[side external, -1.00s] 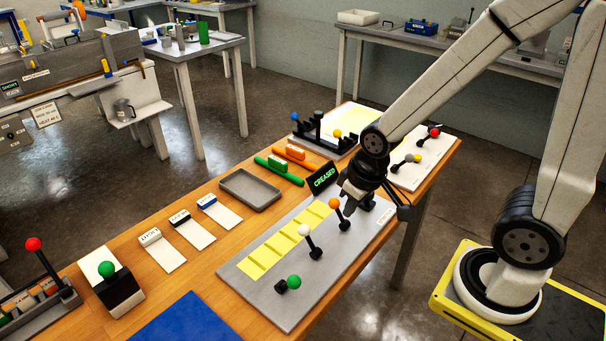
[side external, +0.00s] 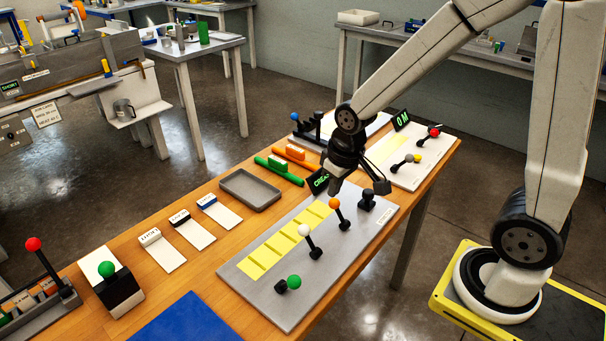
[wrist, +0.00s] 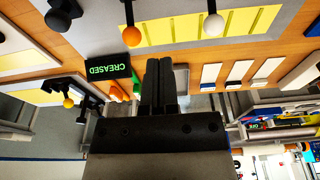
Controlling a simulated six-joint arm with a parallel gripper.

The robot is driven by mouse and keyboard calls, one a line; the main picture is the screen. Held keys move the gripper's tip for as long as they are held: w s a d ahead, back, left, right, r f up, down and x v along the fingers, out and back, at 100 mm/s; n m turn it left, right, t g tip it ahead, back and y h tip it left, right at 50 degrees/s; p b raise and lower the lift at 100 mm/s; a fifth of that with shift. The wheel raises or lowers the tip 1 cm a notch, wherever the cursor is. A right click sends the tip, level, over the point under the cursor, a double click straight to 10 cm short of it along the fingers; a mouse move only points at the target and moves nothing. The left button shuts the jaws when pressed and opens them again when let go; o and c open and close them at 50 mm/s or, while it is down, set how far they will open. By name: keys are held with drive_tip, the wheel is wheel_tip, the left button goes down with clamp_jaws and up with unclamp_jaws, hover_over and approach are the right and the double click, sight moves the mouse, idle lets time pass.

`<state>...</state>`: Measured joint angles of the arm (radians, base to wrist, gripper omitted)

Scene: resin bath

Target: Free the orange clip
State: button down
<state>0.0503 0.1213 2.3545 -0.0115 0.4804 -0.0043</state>
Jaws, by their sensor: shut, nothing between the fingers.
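The orange clip (side external: 296,153) sits on an orange rod on the wooden table, in the side external view just beyond a green clip (side external: 278,163) on a green rod. In the wrist view an orange piece (wrist: 118,93) shows small, partly hidden behind the CREASED sign and my fingers. My gripper (side external: 333,188) is shut and empty, above the far end of the grey board and in front of the CREASED sign (side external: 319,182). It is apart from the orange clip. Its shut fingers show in the wrist view (wrist: 160,72).
A grey tray (side external: 250,188) and several white-labelled cards lie left. A black rack with a blue knob (side external: 294,116) stands behind.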

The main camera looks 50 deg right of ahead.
sight(337, 209)
drive_tip(key=w+d+r+g, duration=0.1)
drive_tip(key=w+d, duration=0.3)
drive_tip(key=w, duration=0.4)
drive_tip(key=shift+w+d+r+m, duration=0.15)
drive_tip(key=shift+d+r+m, duration=0.1)
drive_tip(key=shift+m, duration=0.15)
drive_tip(key=shift+f, duration=0.15)
drive_tip(key=f, duration=0.6)
drive_tip(key=w+f, duration=0.1)
drive_tip(key=f, duration=0.2)
drive_tip(key=shift+d+f, duration=0.2)
drive_tip(key=shift+f, duration=0.1)
drive_tip(key=shift+s+a+r, duration=0.1)
drive_tip(key=shift+s+r, duration=0.1)
drive_tip(key=shift+s, duration=0.8)
drive_tip(key=shift+s+a+r, duration=0.1)
drive_tip(key=shift+s+r, duration=0.1)
drive_tip(key=shift+s, duration=0.8)
